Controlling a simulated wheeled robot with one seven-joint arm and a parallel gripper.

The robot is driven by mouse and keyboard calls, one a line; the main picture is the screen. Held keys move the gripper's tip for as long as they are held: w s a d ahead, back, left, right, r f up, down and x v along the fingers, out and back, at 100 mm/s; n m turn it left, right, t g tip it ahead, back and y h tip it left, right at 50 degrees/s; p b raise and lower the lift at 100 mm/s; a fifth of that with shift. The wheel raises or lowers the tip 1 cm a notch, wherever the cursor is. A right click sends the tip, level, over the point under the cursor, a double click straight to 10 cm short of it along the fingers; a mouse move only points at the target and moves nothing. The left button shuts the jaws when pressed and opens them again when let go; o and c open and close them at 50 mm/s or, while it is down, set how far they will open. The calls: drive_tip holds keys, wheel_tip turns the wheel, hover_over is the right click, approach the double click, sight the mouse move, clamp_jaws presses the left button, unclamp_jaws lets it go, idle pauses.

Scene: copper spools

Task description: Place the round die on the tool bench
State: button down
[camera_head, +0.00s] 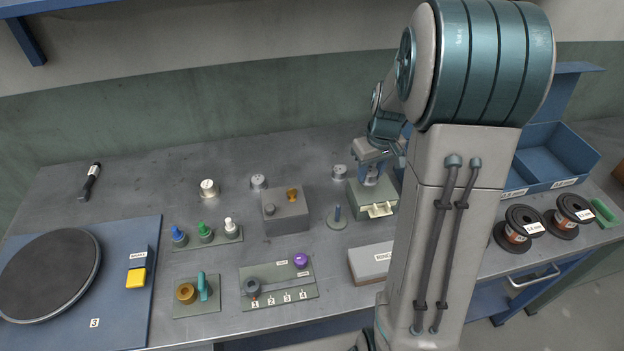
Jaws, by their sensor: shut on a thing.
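My gripper (371,165) points down over a grey-green box (371,204) with a cream drawer handle, right of the bench's middle. It is shut on a small grey piece (371,178) at the box's top. Whether this piece is the round die, and whether it still touches the box, I cannot tell. Similar small round metal pieces stand at the back of the tool bench (130,185): one (209,189) left of the middle, one (258,182) behind a grey block, and one (340,172) just left of my gripper.
A grey block (286,215) with a brass knob and a round base with a blue pin (337,218) stand left of the box. A labelled slab (371,262) lies in front. Bare bench shows at the back left. Copper spools (518,229) and a blue bin (555,160) are right.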

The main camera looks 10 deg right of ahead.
drive_tip(key=shift+w, duration=0.35)
drive_tip(key=p, duration=0.3)
hover_over(320, 206)
drive_tip(key=f, duration=0.6)
drive_tip(key=shift+s+d+f, duration=0.1)
drive_tip(key=shift+s+f, duration=0.15)
drive_tip(key=shift+f, duration=0.1)
drive_tip(key=shift+f+p, duration=0.45)
drive_tip(key=shift+f, duration=1.65)
drive_tip(key=shift+f, duration=0.1)
drive_tip(key=shift+f, duration=0.15)
drive_tip(key=c, duration=1.2)
unclamp_jaws()
drive_tip(key=shift+c, duration=0.2)
